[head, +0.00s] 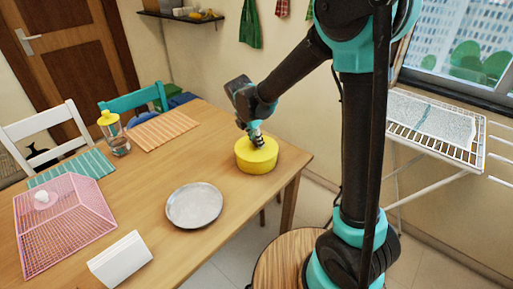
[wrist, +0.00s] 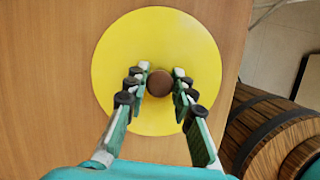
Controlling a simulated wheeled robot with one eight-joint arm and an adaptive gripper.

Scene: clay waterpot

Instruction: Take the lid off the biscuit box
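The round yellow biscuit box (head: 256,160) stands near the right corner of the wooden table. Its yellow lid (wrist: 118,58) is on it and fills the middle of the wrist view, with a small brown knob (wrist: 160,83) at its centre. My gripper (head: 257,141) points down at the lid from above. In the wrist view my gripper (wrist: 160,76) has one finger on each side of the knob. The fingers look open, with thin gaps beside the knob. In the head view the gripper hides the knob.
A grey plate (head: 194,205) lies left of the box. A white block-like thing (head: 120,259), a pink mesh cover (head: 62,222) and a yellow-topped glass jar (head: 113,132) are farther left. A wooden barrel (wrist: 272,130) stands beside the table edge.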

